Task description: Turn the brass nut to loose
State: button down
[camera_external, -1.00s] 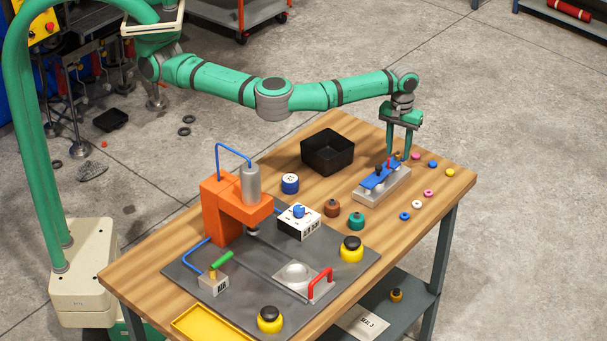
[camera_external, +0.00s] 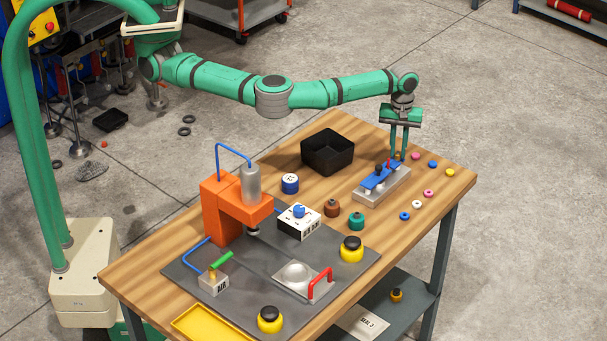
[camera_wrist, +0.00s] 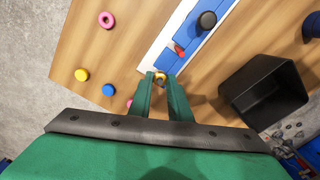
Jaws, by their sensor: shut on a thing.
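The brass nut (camera_wrist: 159,79) is at the end of the grey block (camera_wrist: 150,58), which carries a blue plate (camera_wrist: 185,30). In the wrist view it lies between my gripper's two green fingertips (camera_wrist: 160,82), which are shut on it. The fingers hide its sides, so its turn position cannot be told. In the external view my gripper (camera_external: 398,154) points straight down at the far right end of the grey block (camera_external: 384,193). A small red part (camera_wrist: 179,50) and a dark knob (camera_wrist: 207,20) stand on the blue plate.
A black bin (camera_external: 328,152) stands left of the block. Several small coloured rings, such as a yellow one (camera_external: 450,172), lie to the right near the table's edge. The orange press (camera_external: 222,210) stands on a dark mat at the left, well away from my gripper.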

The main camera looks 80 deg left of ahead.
jog(key=n, duration=0.4)
jog(key=shift+n, duration=0.3)
jog(key=n, duration=0.3)
jog(key=shift+n, duration=0.4)
jog(key=n, duration=0.3)
jog(key=shift+n, duration=0.3)
jog(key=n, duration=0.4)
jog(key=shift+n, duration=0.3)
jog(key=n, duration=0.4)
jog(key=shift+s+f, duration=0.1)
jog(key=n, duration=0.8)
jog(key=shift+n, duration=0.3)
jog(key=n, duration=0.4)
jog(key=shift+f, duration=0.1)
jog(key=n, duration=0.6)
jog(key=shift+n, duration=0.4)
jog(key=n, duration=1.2)
jog(key=shift+n, duration=0.4)
jog(key=n, duration=0.5)
jog(key=shift+n, duration=0.4)
